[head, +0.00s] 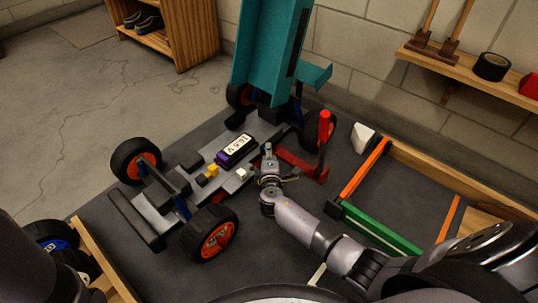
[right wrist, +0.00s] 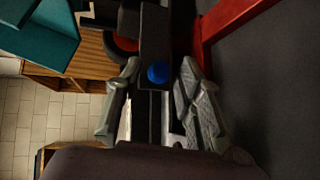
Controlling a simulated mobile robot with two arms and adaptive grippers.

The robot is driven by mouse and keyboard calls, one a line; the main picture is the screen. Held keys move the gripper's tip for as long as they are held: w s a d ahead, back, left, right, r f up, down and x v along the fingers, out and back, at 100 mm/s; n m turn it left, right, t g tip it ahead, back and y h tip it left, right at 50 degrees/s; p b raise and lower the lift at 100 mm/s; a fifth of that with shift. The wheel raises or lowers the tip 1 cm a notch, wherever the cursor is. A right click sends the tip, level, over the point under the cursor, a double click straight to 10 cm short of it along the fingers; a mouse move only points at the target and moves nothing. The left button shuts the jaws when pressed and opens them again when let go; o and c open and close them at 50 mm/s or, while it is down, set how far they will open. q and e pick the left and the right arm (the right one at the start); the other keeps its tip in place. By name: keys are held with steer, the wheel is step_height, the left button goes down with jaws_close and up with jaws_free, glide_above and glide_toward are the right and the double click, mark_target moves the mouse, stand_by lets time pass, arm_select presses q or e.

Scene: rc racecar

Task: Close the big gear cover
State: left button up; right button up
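The racecar chassis (head: 180,195) lies on a dark work surface with its inner parts exposed. I cannot clearly tell which part is the big gear cover. My right gripper (head: 268,165) is over the rear right part of the chassis, beside the red frame (head: 300,168). In the right wrist view, its two fingers (right wrist: 157,105) are apart. A dark block with a round blue knob (right wrist: 158,72) shows ahead of and between them; contact is unclear. My left gripper is not in view.
A tall teal body shell (head: 268,50) stands tilted up at the chassis's rear. A purple battery labelled 16.5 V (head: 236,150) sits on the chassis. A red post (head: 324,130) rises near my right gripper. Orange (head: 364,170) and green (head: 380,231) bars lie right.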

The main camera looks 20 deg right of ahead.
steer(key=shift+o, duration=0.3)
steer(key=shift+r, duration=0.1)
step_height(320, 180, up, 10)
stand_by(0.4)
stand_by(0.3)
